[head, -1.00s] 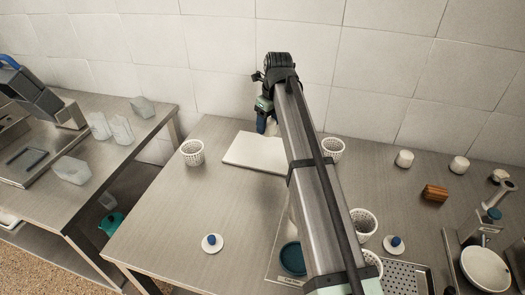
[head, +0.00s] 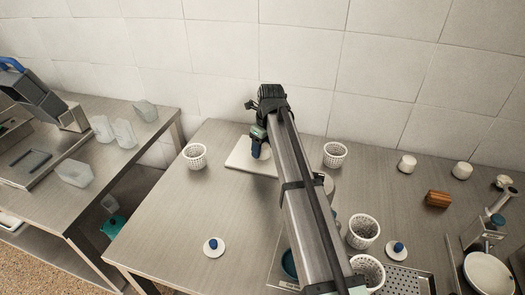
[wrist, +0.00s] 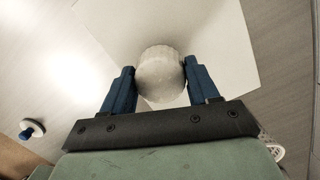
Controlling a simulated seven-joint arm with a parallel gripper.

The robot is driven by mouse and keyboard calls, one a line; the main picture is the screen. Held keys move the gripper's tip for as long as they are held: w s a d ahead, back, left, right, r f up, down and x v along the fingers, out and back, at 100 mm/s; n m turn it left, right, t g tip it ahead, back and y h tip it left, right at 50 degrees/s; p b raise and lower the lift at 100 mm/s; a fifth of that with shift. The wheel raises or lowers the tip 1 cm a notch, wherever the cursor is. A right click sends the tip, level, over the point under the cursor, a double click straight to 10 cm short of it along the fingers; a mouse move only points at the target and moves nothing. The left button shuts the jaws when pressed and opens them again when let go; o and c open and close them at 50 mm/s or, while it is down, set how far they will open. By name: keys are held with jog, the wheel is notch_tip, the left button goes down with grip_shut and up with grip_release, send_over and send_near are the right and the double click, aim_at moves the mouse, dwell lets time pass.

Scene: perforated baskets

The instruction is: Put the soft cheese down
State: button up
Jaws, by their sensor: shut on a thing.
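The soft cheese (wrist: 160,75) is a short, pale, rounded cylinder held between the blue fingers of my gripper (wrist: 160,64) in the wrist view. My gripper is shut on it. Behind it in the wrist view is a white board (wrist: 222,35). In the head view my gripper (head: 259,150) is over the white board (head: 239,159) towards the back of the table, and a bit of the cheese (head: 265,153) shows beside the fingers. My arm hides the board's right part. I cannot tell whether the cheese touches the board.
Perforated white baskets stand left (head: 195,156) and right (head: 335,155) of the board, with more (head: 363,231) near the front right. Several pale cylinders, one at the back right (head: 407,164), stand near a brown block (head: 438,199).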

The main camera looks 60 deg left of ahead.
aim_at(267, 148)
jog(key=shift+f, duration=0.95)
jog(key=shift+f, duration=0.1)
jog(key=o, duration=1.1)
jog(key=r, duration=0.4)
jog(key=d+r, duration=0.1)
jog(key=r, duration=0.7)
jog(key=shift+w+d, duration=0.35)
